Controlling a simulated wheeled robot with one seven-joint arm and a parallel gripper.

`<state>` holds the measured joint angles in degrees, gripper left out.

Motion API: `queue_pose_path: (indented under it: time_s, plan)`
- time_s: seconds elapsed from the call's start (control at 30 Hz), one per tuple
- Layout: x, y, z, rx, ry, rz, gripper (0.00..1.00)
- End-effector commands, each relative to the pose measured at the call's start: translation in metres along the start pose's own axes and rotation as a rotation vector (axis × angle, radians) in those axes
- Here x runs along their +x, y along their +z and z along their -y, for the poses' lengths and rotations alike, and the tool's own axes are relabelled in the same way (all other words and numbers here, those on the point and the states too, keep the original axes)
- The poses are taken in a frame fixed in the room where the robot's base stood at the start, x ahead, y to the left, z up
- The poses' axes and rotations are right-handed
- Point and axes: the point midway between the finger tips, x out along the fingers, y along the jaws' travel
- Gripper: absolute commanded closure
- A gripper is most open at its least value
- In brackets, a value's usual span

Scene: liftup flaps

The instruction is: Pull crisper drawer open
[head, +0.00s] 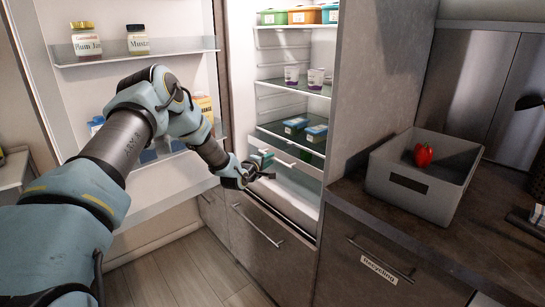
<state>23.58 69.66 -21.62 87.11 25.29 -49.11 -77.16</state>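The crisper drawer (305,165) is at the bottom of the open fridge in the head view, under the lowest shelf, with a pale translucent front. Whether it is fully in or slightly out is hard to tell. My gripper (268,176) is at the left side of the fridge opening, low down, just in front of the drawer's left end. Its dark fingers point right, toward the fridge. They are too small to show whether they are open or shut, or whether they touch the drawer.
The fridge door (135,60) stands open on the left, with jars on its shelf. My arm crosses in front of it. Fridge shelves hold tubs and cups. On the right, a counter (350,197) carries a grey bin (408,188) with a red pepper (423,155).

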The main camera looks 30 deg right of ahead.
Motion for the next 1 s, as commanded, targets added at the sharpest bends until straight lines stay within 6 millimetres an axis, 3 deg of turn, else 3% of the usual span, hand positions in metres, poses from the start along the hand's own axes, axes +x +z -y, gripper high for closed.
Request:
queue_pose_path:
  time_s: [0.23,0.6,0.87,1.0]
  plan:
    - [0.025,0.001,0.000,0.001,0.000,0.001,0.74]
    - [0.030,0.000,0.000,0.000,-0.001,0.000,0.74]
    - [0.030,0.000,0.000,0.000,-0.001,0.000,1.00]
    - [0.030,0.000,0.000,0.000,-0.001,0.000,1.00]
